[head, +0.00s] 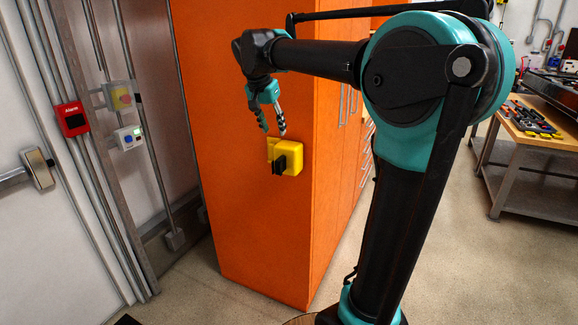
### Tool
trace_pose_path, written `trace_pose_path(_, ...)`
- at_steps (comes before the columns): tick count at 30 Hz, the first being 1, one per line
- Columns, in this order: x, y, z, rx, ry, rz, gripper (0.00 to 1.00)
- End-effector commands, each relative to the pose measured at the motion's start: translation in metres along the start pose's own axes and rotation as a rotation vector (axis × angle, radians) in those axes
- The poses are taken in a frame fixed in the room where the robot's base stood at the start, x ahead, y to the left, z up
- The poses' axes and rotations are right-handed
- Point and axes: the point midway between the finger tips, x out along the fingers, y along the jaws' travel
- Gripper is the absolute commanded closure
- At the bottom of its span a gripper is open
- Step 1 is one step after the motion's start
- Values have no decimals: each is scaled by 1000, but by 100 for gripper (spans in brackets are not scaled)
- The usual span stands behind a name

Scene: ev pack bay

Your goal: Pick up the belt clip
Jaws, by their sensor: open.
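A yellow block-shaped holder (291,158) is on the side face of the orange cabinet. A small black piece (280,163) sits at its front left; this looks like the belt clip, but it is too small to be sure. My gripper (274,134) is open and points down, just above the yellow holder. Its two fingers are spread, with nothing visible between them. The right fingertip appears close to the holder's top edge; I cannot tell whether it touches.
The tall orange cabinet (245,220) stands in the middle. On the left are a red alarm box (72,119), a grey control box (129,138) and conduits. A workbench (545,124) with tools is at the right. Open floor (470,270) lies at the lower right.

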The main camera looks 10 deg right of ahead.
Motion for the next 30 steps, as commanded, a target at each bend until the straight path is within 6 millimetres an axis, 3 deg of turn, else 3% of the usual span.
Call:
trace_pose_path(2, -6, -4, -4, 13, 4, 5, 59)
trace_pose_path(5, 0, -5, -5, 20, 6, 7, 59)
trace_pose_path(21, 100, -4, -5, 18, 5, 6, 59)
trace_pose_path(30, 121, -4, -3, 17, 5, 6, 59)
